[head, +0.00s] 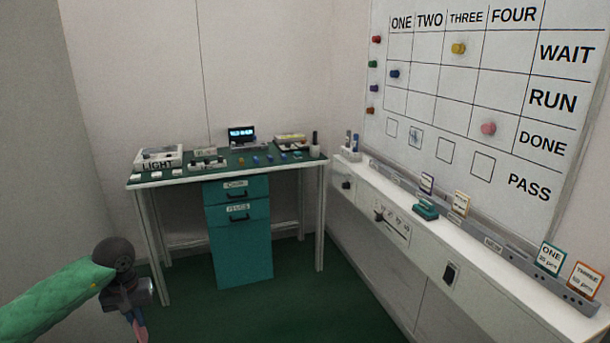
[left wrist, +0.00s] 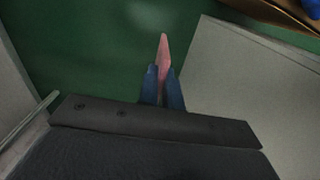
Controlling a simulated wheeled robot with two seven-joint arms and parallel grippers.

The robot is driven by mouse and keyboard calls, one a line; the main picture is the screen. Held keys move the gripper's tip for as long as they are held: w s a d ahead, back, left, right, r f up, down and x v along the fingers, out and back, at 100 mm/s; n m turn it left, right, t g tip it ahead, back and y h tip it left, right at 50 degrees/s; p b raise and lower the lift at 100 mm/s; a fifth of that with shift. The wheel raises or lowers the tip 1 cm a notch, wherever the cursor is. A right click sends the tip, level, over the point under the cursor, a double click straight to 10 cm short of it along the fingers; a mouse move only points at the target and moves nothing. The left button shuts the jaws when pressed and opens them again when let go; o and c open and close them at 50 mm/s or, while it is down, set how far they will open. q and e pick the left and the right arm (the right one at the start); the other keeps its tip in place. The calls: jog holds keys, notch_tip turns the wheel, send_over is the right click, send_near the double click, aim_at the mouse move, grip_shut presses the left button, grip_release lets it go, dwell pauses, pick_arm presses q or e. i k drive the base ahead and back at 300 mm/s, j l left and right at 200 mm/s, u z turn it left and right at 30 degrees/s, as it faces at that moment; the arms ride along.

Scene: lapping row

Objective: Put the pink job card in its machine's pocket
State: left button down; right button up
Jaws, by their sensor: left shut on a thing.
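My left gripper (head: 137,311) is at the lower left of the head view, in front of the bench and low over the green floor. It is shut on the pink job card (head: 140,330), which hangs below the fingers. In the left wrist view the pink card (left wrist: 163,52) shows nearly edge-on between the two blue fingertips (left wrist: 162,76). The writing on the card cannot be read. I cannot tell which pocket belongs to it. A ledge rail (head: 520,252) under the whiteboard (head: 440,88) holds several upright cards, among them ONE (head: 551,258) and THREE (head: 585,281). My right gripper is not in view.
A bench (head: 177,176) with a LIGHT box (head: 158,157) and small parts stands at the back. Teal drawers (head: 238,245) are under it. A white cabinet ledge (head: 480,250) runs along the right, with a teal object (head: 425,210) on it. Open green floor (head: 260,305) lies between.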

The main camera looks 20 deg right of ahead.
aim_at(498, 285)
jog(key=i+z, duration=0.2)
jog(key=z, duration=0.2)
jog(key=i+z, duration=0.2)
jog(key=z, duration=0.2)
jog(key=i+j+z, duration=0.2)
jog(key=z, duration=0.2)
jog(key=i+j+z, duration=0.15)
jog(key=z, duration=0.25)
